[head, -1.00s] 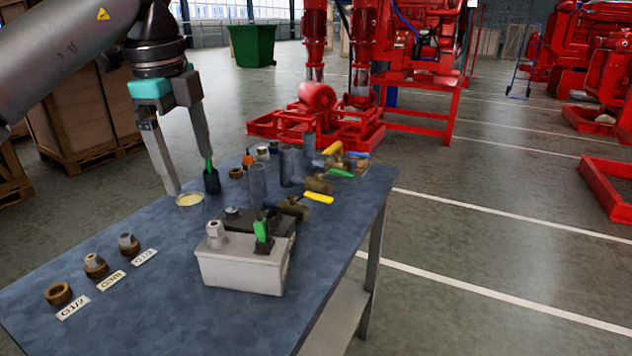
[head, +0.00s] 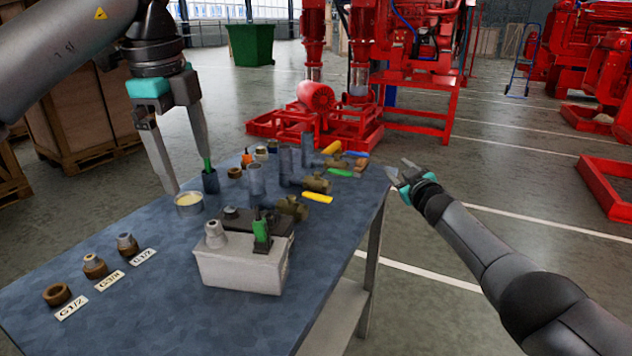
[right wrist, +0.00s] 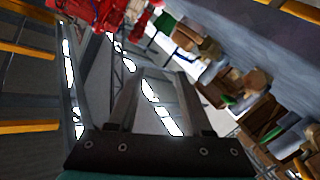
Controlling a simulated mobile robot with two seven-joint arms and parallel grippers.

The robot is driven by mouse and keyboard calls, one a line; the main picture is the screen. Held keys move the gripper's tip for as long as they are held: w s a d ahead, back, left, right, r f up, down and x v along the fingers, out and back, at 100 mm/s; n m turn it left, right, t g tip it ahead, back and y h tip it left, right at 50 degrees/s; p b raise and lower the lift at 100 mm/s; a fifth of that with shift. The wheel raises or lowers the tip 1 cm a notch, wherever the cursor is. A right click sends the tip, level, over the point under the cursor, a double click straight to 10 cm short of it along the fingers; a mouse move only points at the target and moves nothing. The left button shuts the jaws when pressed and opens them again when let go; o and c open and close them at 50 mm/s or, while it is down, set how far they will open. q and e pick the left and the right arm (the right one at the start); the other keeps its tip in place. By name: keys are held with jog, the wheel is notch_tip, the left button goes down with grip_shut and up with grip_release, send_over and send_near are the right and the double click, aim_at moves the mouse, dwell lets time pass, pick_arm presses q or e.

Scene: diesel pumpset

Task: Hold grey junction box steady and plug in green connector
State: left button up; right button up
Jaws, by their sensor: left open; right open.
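The grey junction box (head: 238,272) stands on the near part of the blue-grey table, with a dark top and a pale gland on its left. The green connector (head: 261,230) is upright at a black part on the box top; I cannot tell how it is seated. My left gripper (head: 190,172) is open, pointing down behind and left of the box, apart from both. My right gripper (head: 402,174) is open and empty beyond the table's right edge, apart from the box. Its fingers also show in the right wrist view (right wrist: 160,105), where I cannot make out the box.
A shallow tin (head: 189,203) and a dark cup (head: 211,181) stand by my left fingertips. Brass valves (head: 316,183) and grey cylinders stand behind the box. Brown fittings with labels (head: 110,281) line the left front. The table (head: 180,300) is bare around the box's front.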

aim_at(209, 227)
jog(key=a+r+n+y, duration=0.6)
jog(key=a+r+y, duration=0.2)
jog(key=a+r, duration=0.3)
jog(key=s+a+r+n+g+y, duration=0.2)
jog(key=s+a+n+g+y, duration=0.4)
jog(key=a, duration=0.3)
pick_arm(q)
jog(key=f, duration=0.5)
jog(key=w+f, duration=0.1)
jog(key=f, duration=0.4)
jog(key=w+f, duration=0.1)
jog(key=f, duration=0.4)
jog(key=shift+w+d, duration=0.1)
jog(key=shift+d, duration=0.15)
pick_arm(e)
jog(key=s+a+f+n+g+h, duration=0.1)
jog(key=s+g+h, duration=0.1)
jog(key=s+g, duration=0.5)
jog(key=s+a+f+n+g+h, duration=0.1)
jog(key=s+f+g+h, duration=0.1)
jog(key=s+g, duration=0.4)
jog(key=s+h, duration=0.1)
jog(key=s, duration=0.2)
jog(key=shift+a+f+g, duration=0.25)
jog(key=shift+g, duration=0.15)
